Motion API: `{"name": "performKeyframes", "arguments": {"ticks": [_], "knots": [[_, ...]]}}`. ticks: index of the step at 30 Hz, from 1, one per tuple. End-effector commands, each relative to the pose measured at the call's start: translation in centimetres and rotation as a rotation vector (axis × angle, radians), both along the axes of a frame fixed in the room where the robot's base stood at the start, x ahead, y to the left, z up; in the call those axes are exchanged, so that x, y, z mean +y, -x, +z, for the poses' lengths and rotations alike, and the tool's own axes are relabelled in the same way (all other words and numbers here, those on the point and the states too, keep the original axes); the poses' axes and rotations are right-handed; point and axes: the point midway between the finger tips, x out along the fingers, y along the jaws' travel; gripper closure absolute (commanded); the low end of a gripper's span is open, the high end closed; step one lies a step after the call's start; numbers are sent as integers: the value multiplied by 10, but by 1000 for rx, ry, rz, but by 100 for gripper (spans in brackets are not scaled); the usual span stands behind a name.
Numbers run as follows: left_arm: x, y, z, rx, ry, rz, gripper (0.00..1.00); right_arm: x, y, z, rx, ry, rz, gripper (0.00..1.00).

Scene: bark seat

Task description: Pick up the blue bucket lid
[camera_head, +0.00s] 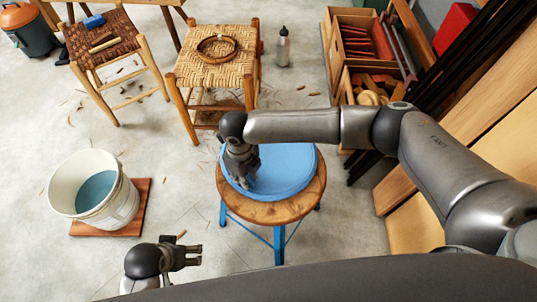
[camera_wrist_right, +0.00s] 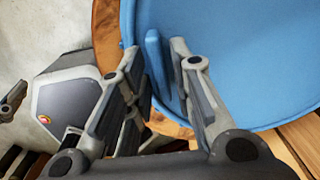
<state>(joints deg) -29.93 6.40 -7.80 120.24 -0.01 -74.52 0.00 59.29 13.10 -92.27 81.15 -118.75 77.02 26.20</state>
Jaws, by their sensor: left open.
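The blue bucket lid (camera_head: 288,172) lies on a round wooden stool with blue legs. In the right wrist view the lid (camera_wrist_right: 235,60) fills the upper right, with a raised blue tab (camera_wrist_right: 155,65) at its edge. My right gripper (camera_head: 241,172) reaches down at the lid's left side. In the right wrist view its two fingers (camera_wrist_right: 160,55) stand on either side of the tab, very close to it; whether they press on it I cannot tell. My left gripper (camera_head: 193,255) is open and empty, low at the left, away from the lid.
The stool's wooden rim (camera_head: 268,212) shows around the lid. A white bucket (camera_head: 118,205) with bluish contents stands on a reddish-brown board at left. Two woven-seat stools (camera_head: 215,70) and a grey bottle (camera_head: 282,48) are behind. Crates and planks line the right. Floor between bucket and stool is clear.

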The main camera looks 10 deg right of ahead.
Motion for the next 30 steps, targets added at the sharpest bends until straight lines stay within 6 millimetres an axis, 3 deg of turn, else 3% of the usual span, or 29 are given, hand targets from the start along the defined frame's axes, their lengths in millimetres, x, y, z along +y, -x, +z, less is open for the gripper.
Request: {"name": "performKeyframes", "arguments": {"ticks": [4, 20, 25, 30], "knots": [[0, 0, 0, -1, 0, 0, 18, 0, 0, 0, 0, 0, 0, 100], [0, -1, 0, -3, 1, 0, 18, 0, -1, 9, -1, -1, 0, 100], [0, 2, -20, 14, -1, -2, 18, 0, -1, 34, -3, -1, 0, 100], [-1, 2, -28, 16, -1, -3, 18, 34, -9, 72, -6, -3, 4, 100]]}}
